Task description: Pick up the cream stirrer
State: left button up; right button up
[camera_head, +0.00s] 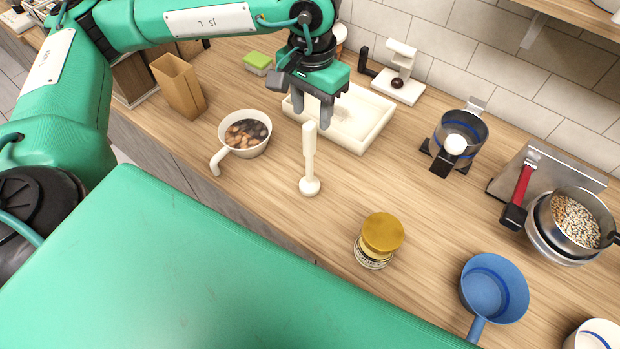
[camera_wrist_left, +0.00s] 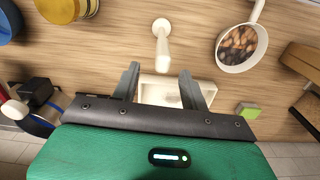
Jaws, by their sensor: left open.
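The cream stirrer (camera_head: 309,160) appears to stand upright on its round foot on the wooden counter, its thicker handle end at the top. It also shows in the left wrist view (camera_wrist_left: 162,38). My left gripper (camera_head: 312,110) is open, behind the stirrer's top end in the head view, fingers pointing down. In the left wrist view the stirrer's upper end lines up with the gap between the fingertips (camera_wrist_left: 159,70). I see no finger touching it, and cannot tell the exact distance. My right gripper is not in view.
A cream tray (camera_head: 375,137) lies behind the stirrer. A white pot of brown pieces (camera_head: 224,152) stands left. A gold-lidded jar (camera_head: 374,262) and a blue pan (camera_head: 466,295) are to the right. Bare counter surrounds the stirrer's foot.

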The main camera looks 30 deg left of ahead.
aim_at(309, 123)
pick_arm(q)
jog(key=shift+s+a+f+p, duration=0.1)
jog(key=shift+a+f+p, duration=0.05)
jog(key=shift+f+p, duration=0.75)
notch_tip(309, 123, down, 3)
jog(key=shift+a+f+p, duration=0.1)
jog(key=shift+p, duration=0.5)
jog(key=shift+f, duration=0.25)
grip_shut()
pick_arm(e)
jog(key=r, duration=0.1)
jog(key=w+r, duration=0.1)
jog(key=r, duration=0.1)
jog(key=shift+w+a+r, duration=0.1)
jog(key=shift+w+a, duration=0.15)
